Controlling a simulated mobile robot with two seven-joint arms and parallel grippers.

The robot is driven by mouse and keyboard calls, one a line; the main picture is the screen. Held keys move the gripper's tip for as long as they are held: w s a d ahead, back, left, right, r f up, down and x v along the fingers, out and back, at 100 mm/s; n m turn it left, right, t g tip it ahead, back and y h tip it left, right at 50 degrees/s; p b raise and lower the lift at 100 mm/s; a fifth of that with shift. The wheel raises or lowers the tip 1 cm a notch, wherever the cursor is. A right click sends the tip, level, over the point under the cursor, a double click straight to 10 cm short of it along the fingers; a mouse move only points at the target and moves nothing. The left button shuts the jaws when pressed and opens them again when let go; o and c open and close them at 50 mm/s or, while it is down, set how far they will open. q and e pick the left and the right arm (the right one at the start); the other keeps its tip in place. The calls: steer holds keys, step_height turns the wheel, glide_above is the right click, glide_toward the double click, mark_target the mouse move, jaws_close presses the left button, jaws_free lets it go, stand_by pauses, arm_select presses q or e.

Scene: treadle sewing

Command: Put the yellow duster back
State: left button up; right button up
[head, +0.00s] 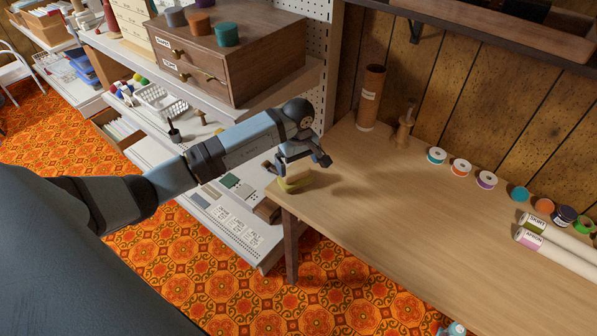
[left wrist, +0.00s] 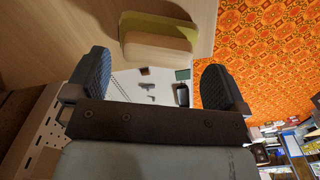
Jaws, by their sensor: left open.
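The yellow duster (head: 295,185) lies on the wooden table at its near left corner, close to the edge. It also shows in the left wrist view (left wrist: 160,48), as a block with a yellow-green layer and a cream layer. My left gripper (head: 303,163) is just above the duster in the head view, pointing down. In the left wrist view its two fingers (left wrist: 155,88) are wide apart with nothing between them, and the duster lies beyond them. My right gripper is not in view.
The wooden table (head: 400,225) has a clear middle. A brown tube (head: 370,98) and a wooden stand (head: 405,125) are at its back left; spools (head: 461,168) and fabric rolls (head: 560,250) lie along the wall side. Left are shelves and a drawer cabinet (head: 240,65).

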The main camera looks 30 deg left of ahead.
mark_target(299, 173)
arm_select(q)
step_height(299, 173, up, 7)
steer(key=s+d+f+n+h, duration=0.1)
steer(key=s+d+f+h, duration=0.15)
steer(key=d, duration=0.35)
steer(key=s+d+f+n+h, duration=0.1)
steer(key=s+d+f+h, duration=0.15)
steer(key=d, duration=0.25)
steer(key=s+d+r+n+t+h, duration=0.2)
steer(key=s+d+n+h, duration=0.1)
steer(key=d+n+h, duration=0.35)
steer(key=s+d+r+n+t+h, duration=0.2)
steer(key=s+d+r+n+h, duration=0.1)
steer(key=d+n+h, duration=0.35)
steer(key=s+a+f+m+t+y, duration=0.3)
steer(key=s+f+m+y, duration=0.4)
steer(key=m, duration=0.8)
steer(key=s+a+f+m+t+y, duration=0.3)
steer(key=s+f+m+y, duration=0.4)
steer(key=m, duration=0.8)
step_height(299, 173, down, 3)
steer(key=shift+s+a+r+t+y, duration=0.2)
steer(key=shift+s+a+t+y, duration=0.15)
steer(key=shift+a, duration=0.35)
